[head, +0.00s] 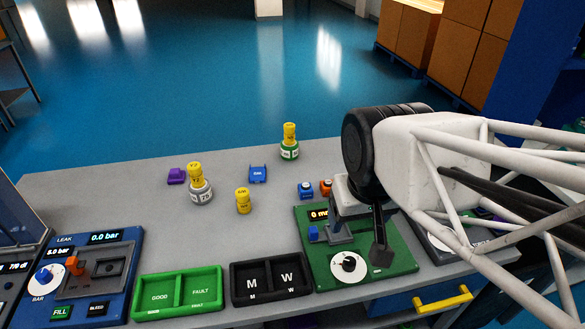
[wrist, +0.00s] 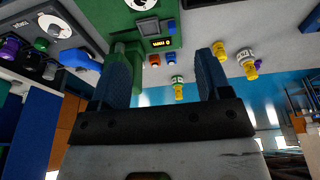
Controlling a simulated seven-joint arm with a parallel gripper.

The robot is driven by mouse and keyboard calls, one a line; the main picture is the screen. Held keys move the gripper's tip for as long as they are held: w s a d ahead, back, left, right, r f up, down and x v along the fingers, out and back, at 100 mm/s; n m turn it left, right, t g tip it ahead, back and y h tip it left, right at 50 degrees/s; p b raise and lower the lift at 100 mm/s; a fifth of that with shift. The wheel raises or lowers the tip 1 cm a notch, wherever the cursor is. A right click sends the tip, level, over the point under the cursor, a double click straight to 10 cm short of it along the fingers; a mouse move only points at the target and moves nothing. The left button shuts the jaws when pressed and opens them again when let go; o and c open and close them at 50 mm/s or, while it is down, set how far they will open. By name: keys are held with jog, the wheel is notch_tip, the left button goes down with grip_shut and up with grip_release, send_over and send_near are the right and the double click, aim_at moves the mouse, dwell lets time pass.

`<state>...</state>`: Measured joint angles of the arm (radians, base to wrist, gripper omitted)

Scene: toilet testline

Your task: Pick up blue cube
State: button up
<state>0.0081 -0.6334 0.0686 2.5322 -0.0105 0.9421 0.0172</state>
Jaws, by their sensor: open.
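A small blue cube (head: 306,190) with a pale mark on top sits on the grey bench behind the green test station, just left of an orange cube (head: 326,187). In the wrist view the blue cube (wrist: 171,59) appears beyond and between my fingers, right of the orange cube (wrist: 154,60). My gripper (wrist: 163,62) is open, with nothing held between its two blue-grey fingers. In the head view my gripper (head: 379,243) hangs over the green station, in front of and right of the blue cube, apart from it. My arm hides part of the station.
The green station (head: 400,283) has a display, a dial and a blue block (head: 313,233). Left of it are black (head: 271,300) and green (head: 178,312) two-part trays. Yellow-topped bottles (head: 290,152), a blue bracket (head: 257,173) and a purple part (head: 176,176) stand on the bench.

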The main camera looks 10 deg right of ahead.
jog(key=shift+o, duration=0.3)
jog(key=o, duration=0.4)
jog(key=shift+c, duration=0.2)
jog(key=w+d+f+n+g+h, duration=0.15)
jog(key=w+f+n+h, duration=0.35)
jog(key=w, duration=0.5)
jog(key=w+d+f+n+h, duration=0.2)
jog(key=w+f+n+h, duration=0.1)
jog(key=w+f+n, duration=0.5)
jog(key=n+t+h, duration=0.3)
jog(key=n+t, duration=0.4)
jog(key=n, duration=0.5)
send_near(306, 191)
jog(key=w, duration=0.1)
jog(key=w+d, duration=0.1)
jog(key=w, duration=0.1)
jog(key=shift+d+f, duration=0.15)
jog(key=shift+d, duration=0.2)
